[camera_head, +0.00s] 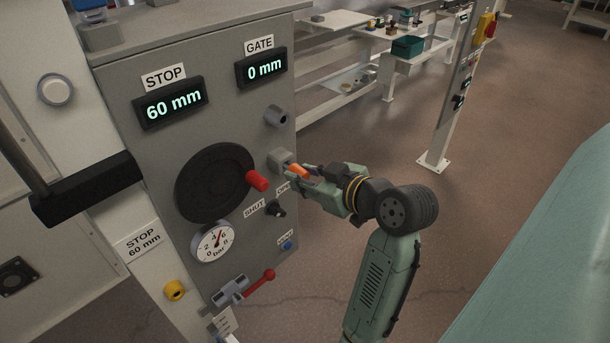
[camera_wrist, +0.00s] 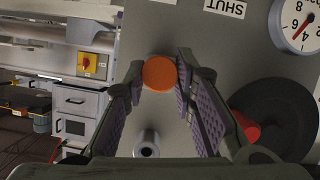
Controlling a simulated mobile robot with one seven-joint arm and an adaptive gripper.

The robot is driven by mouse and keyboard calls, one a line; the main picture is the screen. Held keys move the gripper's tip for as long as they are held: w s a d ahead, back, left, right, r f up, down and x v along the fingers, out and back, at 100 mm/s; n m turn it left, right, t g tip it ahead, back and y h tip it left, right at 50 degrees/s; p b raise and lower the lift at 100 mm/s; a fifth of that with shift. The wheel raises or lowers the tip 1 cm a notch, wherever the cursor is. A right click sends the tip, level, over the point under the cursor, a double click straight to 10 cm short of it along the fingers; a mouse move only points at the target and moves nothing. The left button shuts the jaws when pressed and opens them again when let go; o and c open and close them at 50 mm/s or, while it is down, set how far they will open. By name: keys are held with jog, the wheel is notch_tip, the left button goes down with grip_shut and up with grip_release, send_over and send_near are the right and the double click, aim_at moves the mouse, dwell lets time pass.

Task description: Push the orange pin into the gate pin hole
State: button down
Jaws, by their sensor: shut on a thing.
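The orange pin (camera_head: 298,171) is between the fingertips of my gripper (camera_head: 305,175), which is shut on it. In the wrist view its round orange end (camera_wrist: 160,73) faces me between the purple-padded fingers. Its far end points at a grey block (camera_head: 281,160) on the panel's right part, right of the black wheel. Whether the pin's tip is inside that block, touching it or just short of it, I cannot tell. A grey round socket (camera_head: 277,115) is above the block; its dark bore shows in the wrist view (camera_wrist: 147,143). No label beside either reads as the pin hole.
The black wheel (camera_head: 212,180) with a red knob (camera_head: 257,181) is close on the left. A black selector (camera_head: 279,209) is just below my gripper. The GATE display (camera_head: 262,69) reads 0 mm and the STOP display (camera_head: 172,103) 60 mm. The floor to the right is open.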

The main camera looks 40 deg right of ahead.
dwell(0.5)
jog(key=shift+s+d, duration=0.2)
jog(key=shift+s, duration=2.4)
